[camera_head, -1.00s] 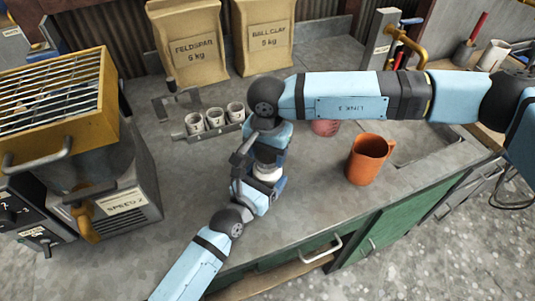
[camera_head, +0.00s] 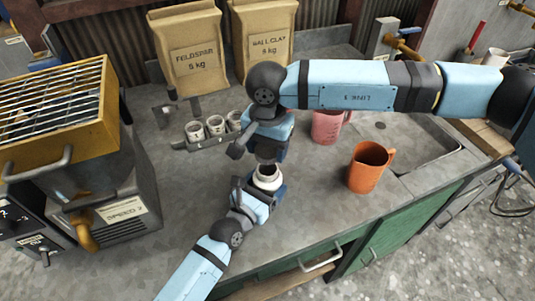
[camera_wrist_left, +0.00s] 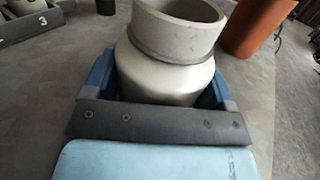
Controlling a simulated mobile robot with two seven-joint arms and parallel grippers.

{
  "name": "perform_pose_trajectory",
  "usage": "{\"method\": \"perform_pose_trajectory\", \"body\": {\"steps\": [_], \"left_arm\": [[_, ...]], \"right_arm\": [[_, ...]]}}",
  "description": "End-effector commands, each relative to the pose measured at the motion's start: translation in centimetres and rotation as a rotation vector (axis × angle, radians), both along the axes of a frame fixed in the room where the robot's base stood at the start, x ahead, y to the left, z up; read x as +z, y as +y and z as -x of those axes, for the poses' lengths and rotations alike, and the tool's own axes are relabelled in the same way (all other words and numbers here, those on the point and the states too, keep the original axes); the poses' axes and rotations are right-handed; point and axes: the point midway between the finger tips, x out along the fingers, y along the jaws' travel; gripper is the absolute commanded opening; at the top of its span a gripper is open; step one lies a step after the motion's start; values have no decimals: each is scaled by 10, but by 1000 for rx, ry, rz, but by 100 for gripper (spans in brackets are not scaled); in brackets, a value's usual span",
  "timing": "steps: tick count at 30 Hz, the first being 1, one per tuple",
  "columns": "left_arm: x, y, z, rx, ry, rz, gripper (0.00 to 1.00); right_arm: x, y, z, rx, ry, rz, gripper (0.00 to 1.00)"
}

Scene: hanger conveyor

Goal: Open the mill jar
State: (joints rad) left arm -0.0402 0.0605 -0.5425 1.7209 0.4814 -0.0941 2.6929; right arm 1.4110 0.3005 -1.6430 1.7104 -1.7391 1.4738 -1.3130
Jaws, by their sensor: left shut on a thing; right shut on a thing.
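The mill jar (camera_head: 267,177) is a pale, round-shouldered jar standing upright on the grey bench. Its mouth is uncovered, and its wide neck and hollow rim show in the left wrist view (camera_wrist_left: 178,30). My left gripper (camera_head: 266,190) is shut around the jar's body, with a blue finger on each side in the left wrist view (camera_wrist_left: 165,90). My right gripper (camera_head: 268,148) is above the jar, apart from it, and shut on the jar's lid. My right wrist hides most of the lid.
An orange jug (camera_head: 368,168) stands right of the jar, with a pink mug (camera_head: 327,127) behind it. A rack of small numbered cups (camera_head: 200,140) is at the back left. A yellow-topped machine (camera_head: 70,150) fills the left side. Bare bench lies left of the jar.

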Motion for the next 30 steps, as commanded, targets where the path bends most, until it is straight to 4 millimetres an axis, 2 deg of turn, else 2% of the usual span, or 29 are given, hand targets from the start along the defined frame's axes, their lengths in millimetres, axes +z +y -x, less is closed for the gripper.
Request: {"method": "perform_pose_trajectory", "body": {"steps": [5,6,8,9,16,20,30], "left_arm": [[0,0,0,-1,0,0,12],[0,0,0,-1,0,0,83],[0,0,0,-1,0,0,96],[0,0,0,-1,0,0,100],[0,0,1,0,0,0,100],[-1,7,10,0,2,0,100],[-2,45,69,-1,3,-1,100]], "right_arm": [[0,0,0,0,0,1,32],[0,0,0,0,0,1,32],[0,0,0,0,0,1,32],[0,0,0,0,0,1,32],[0,0,0,0,0,1,32],[-1,0,0,0,0,1,32],[-4,0,0,0,0,1,32]]}}
